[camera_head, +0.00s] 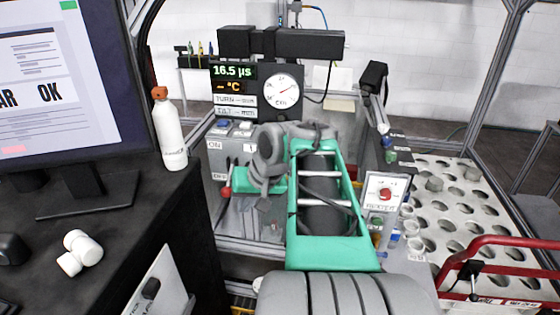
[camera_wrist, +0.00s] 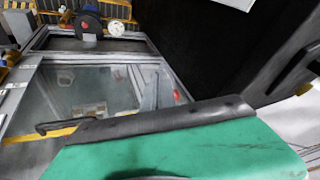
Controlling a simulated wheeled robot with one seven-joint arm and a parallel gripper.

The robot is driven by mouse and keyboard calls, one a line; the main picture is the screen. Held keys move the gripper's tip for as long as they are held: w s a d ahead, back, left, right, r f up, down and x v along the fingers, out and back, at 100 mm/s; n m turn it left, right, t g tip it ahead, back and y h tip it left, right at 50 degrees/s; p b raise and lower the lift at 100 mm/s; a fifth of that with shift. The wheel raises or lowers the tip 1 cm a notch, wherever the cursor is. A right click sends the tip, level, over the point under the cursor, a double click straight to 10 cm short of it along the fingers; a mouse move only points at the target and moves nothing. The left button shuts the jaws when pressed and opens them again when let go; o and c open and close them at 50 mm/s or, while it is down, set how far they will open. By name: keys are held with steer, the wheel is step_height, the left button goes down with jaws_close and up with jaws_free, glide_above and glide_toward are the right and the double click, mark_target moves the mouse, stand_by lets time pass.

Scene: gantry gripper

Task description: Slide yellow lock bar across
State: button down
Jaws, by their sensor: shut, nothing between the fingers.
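In the wrist view, a short yellow strip (camera_wrist: 58,134) with a dark handle-like piece shows at the near left edge of a metal-framed glass enclosure (camera_wrist: 150,85); it may be the yellow lock bar, but I cannot be sure. My gripper (camera_wrist: 165,122) crosses the lower part of that view as a green body with a dark metal edge. It is shut and empty. The strip shows just left of the dark edge; I cannot tell whether they touch. In the head view, my arm hides most of the enclosure, and I cannot make out the lock bar or fingertips there.
A dark bench with a monitor (camera_head: 75,75) and an orange-capped white bottle (camera_head: 168,130) stands left. A gauge panel (camera_head: 282,88) stands behind my arm. A white perforated plate (camera_head: 455,205) and a red railing (camera_head: 510,240) are at right.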

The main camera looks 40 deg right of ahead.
steer(key=s+d+r+m+t+p, duration=0.1)
steer(key=s+d+r, duration=0.15)
steer(key=d, duration=0.25)
steer(key=s+d+r+m+h+p, duration=0.1)
steer(key=s+d+r, duration=0.15)
steer(key=d, duration=0.35)
steer(key=s+d+r+m+t+p, duration=0.1)
steer(key=s+d+r+m, duration=0.1)
steer(key=d+r, duration=0.25)
steer(key=w+a+r+p+x, duration=0.1)
steer(key=a+x, duration=0.1)
steer(key=x, duration=1)
steer(key=shift+w+f, duration=0.2)
steer(key=shift+w, duration=0.35)
